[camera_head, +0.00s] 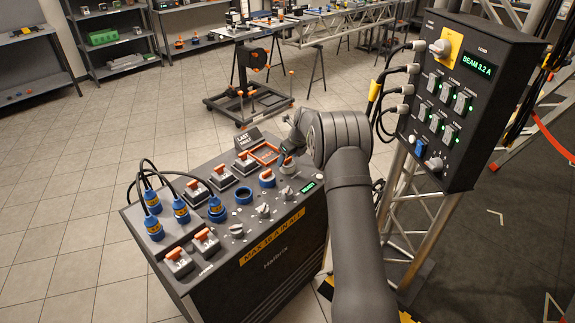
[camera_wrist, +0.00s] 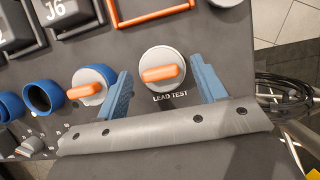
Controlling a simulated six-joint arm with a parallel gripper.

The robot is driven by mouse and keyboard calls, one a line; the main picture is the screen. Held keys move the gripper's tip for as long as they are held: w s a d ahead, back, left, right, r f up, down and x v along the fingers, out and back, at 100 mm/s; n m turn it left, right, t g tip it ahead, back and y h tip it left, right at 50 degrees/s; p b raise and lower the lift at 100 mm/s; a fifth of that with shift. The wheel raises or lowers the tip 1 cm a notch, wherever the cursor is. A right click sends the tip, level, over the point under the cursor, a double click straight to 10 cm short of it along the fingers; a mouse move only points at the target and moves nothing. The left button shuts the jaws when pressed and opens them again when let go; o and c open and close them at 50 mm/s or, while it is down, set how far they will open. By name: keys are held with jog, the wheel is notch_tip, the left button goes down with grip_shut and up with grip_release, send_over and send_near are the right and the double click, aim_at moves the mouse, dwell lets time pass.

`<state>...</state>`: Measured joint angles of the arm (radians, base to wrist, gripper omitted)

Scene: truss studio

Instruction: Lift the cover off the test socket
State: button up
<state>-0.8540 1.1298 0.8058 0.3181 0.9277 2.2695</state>
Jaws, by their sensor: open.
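The test socket cover (camera_wrist: 162,74) is a round grey cap with an orange grip bar, above the printed words LEAD TEST in the wrist view. It lies flat on the dark panel, and the socket beneath is hidden. My gripper (camera_wrist: 160,66) is open, with one blue finger on each side of the cover and gaps between. In the head view my gripper (camera_head: 288,153) is over the right end of the panel and partly hides the cover. Contact with the panel cannot be told.
A similar capped socket (camera_wrist: 88,84) sits close beside my left finger, with an open blue socket (camera_wrist: 44,97) further left. An orange frame (camera_wrist: 150,14) lies above the cover. Blue plugs with cables (camera_head: 181,210) stand left; a control box (camera_head: 455,95) rises right.

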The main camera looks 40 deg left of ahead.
jog(key=c, duration=1)
jog(key=shift+c, duration=0.2)
jog(key=shift+r, duration=0.15)
